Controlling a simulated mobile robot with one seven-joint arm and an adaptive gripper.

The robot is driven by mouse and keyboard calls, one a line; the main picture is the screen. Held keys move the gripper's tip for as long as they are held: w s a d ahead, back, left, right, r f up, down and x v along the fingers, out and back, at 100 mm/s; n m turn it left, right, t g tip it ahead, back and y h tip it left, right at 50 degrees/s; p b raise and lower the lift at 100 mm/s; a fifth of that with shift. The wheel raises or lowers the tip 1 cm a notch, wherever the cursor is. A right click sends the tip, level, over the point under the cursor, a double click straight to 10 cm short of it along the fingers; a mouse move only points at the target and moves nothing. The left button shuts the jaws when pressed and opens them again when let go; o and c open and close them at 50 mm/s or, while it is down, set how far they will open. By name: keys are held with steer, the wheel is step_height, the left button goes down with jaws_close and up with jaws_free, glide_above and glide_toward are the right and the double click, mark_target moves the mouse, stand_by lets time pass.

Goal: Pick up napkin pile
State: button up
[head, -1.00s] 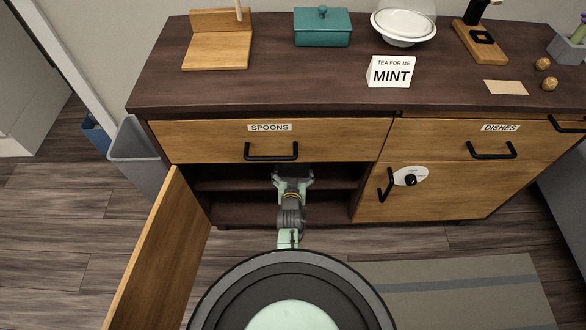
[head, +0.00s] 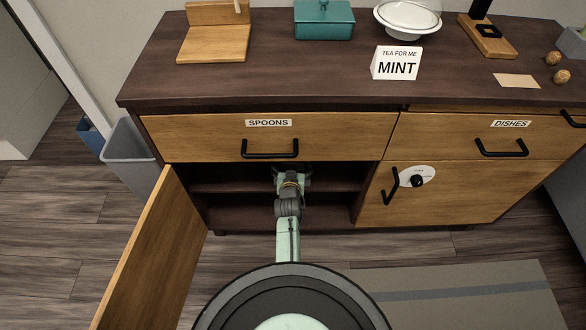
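No napkin pile can be made out in the head view. My arm reaches into the open left compartment of the cabinet (head: 260,106), under the SPOONS drawer (head: 200,137). My gripper (head: 291,172) is inside, near the upper shelf (head: 225,186) and partly hidden by the drawer front and my own wrist. Its fingertips do not show clearly, so I cannot tell whether it is open or holds anything. The back of the compartment is dark and hidden.
The compartment's door (head: 140,255) stands open at the left. The right door (head: 440,192) is shut. On top stand a wooden stand (head: 212,45), a teal box (head: 324,22), a MINT sign (head: 397,64) and a white covered dish (head: 407,20). A grey bin (head: 128,150) stands left.

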steer(key=c, duration=1.1)
steer(key=shift+r, duration=0.1)
